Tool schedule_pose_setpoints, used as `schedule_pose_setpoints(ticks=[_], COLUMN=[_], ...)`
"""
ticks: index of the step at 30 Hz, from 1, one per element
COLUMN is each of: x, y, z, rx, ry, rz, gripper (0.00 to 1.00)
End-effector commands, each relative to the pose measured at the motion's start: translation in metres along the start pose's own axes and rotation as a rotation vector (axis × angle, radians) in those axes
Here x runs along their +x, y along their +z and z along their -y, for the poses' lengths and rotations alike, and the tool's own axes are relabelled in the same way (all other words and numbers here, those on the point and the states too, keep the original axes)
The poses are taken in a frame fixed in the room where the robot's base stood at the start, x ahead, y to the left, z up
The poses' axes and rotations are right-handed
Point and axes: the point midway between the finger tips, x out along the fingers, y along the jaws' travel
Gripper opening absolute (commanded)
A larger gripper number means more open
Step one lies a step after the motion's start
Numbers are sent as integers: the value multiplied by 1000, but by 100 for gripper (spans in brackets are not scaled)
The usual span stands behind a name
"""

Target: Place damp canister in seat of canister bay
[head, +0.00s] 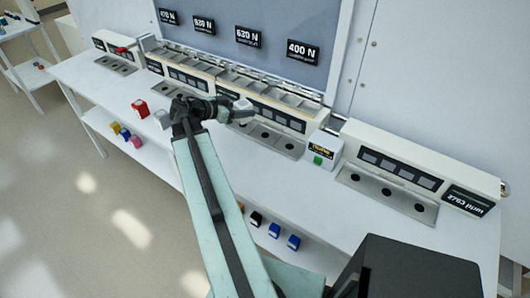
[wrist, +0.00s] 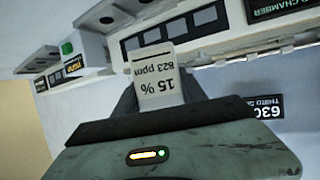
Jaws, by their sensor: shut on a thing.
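My gripper (head: 235,113) is shut on a pale canister (head: 242,104) and holds it above the bench, in front of the middle row of bays. In the wrist view the canister (wrist: 156,78) sits between my gripper's fingers (wrist: 160,97), and its label reads upside down "15 %" and "823 ppm". Plates with round dark seats run along the bench: a middle plate (head: 278,138), a right plate (head: 385,192) and a far left plate (head: 115,65). I cannot tell which of these is the canister bay. My arm hides part of the middle plate.
A red canister (head: 140,107) and a white one (head: 162,119) stand on the bench left of my arm. A box with a green button (head: 318,160) stands between the middle and right bays. Several coloured blocks lie on the lower shelf. The bench front at right is clear.

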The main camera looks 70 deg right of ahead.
Motion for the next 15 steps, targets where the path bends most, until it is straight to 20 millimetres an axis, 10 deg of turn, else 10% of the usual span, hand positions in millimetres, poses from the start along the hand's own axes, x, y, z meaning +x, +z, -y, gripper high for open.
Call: schedule_pose_setpoints(ticks=[1,6,15], x=[3,-13,-18], y=[45,92,100], z=[-1,-7,-10], rx=[4,20,29], ry=[9,46,63], rz=[-2,-6,-10], gripper=[4,4,4])
